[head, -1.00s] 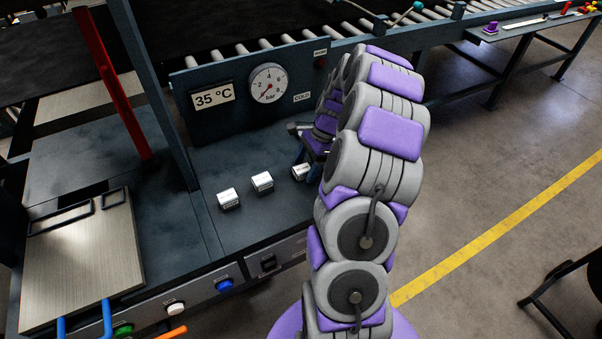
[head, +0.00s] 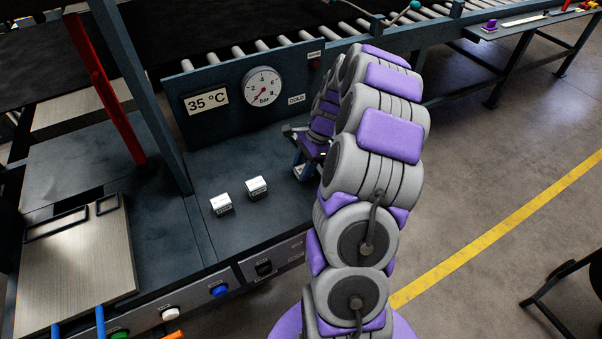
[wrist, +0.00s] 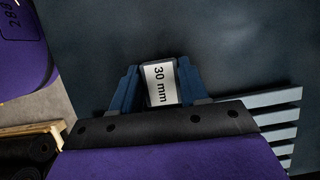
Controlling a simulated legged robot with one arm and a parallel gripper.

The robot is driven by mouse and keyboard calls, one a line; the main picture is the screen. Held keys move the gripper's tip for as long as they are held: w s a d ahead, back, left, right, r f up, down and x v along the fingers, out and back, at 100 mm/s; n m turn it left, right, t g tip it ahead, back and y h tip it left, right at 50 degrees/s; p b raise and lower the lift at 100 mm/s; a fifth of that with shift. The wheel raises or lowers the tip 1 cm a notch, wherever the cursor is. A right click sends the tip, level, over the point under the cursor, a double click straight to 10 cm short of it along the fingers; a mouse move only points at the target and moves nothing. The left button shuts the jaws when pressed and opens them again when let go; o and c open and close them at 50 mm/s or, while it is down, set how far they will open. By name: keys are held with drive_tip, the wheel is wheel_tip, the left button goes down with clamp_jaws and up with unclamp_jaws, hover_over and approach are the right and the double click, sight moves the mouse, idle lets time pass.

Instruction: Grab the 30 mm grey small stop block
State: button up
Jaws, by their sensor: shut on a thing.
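My gripper (wrist: 158,88) shows in the wrist view with its two blue fingers closed on either side of a small block. The block is the 30 mm stop block (wrist: 160,84), with a white face that reads "30 mm" and a grey edge. In the head view my gripper (head: 303,166) is at the right of the bench top, mostly behind my own arm, and only a sliver of the held block shows there. Two other small blocks stand to its left, the near one (head: 221,204) and the far one (head: 257,188). Their labels are too small to read.
A dark panel with a 35 °C display (head: 207,101) and a pressure gauge (head: 262,87) stands behind the blocks. A red bar (head: 106,88) and a blue-grey post rise at the left. A roller conveyor (head: 345,28) runs behind. Bare bench lies around the blocks.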

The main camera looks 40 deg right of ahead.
sight(300, 170)
drive_tip(key=shift+a, duration=0.75)
drive_tip(key=shift+a+r, duration=0.25)
drive_tip(key=shift+a, duration=0.2)
drive_tip(key=shift+r, duration=0.3)
drive_tip(key=p+v, duration=0.1)
drive_tip(key=v, duration=0.2)
drive_tip(key=shift+w+d+f, duration=0.1)
drive_tip(key=shift+w+d, duration=0.1)
drive_tip(key=shift+s+a+f, duration=0.1)
drive_tip(key=shift+s+a, duration=0.05)
drive_tip(key=shift+s, duration=0.15)
drive_tip(key=s+a, duration=0.1)
drive_tip(key=a, duration=0.1)
drive_tip(key=s+a+p, duration=0.1)
drive_tip(key=s, duration=0.1)
drive_tip(key=s+a+r, duration=0.1)
drive_tip(key=s+a, duration=0.1)
drive_tip(key=shift+s+a, duration=0.25)
drive_tip(key=shift+a, duration=0.05)
drive_tip(key=s+a, duration=0.2)
drive_tip(key=s, duration=0.1)
drive_tip(key=s+a+p, duration=0.1)
drive_tip(key=s, duration=0.1)
drive_tip(key=shift+s+a+r, duration=0.1)
drive_tip(key=shift+s+r, duration=0.1)
drive_tip(key=shift+s, duration=0.05)
drive_tip(key=shift+s+a, duration=0.55)
drive_tip(key=shift+a, duration=0.2)
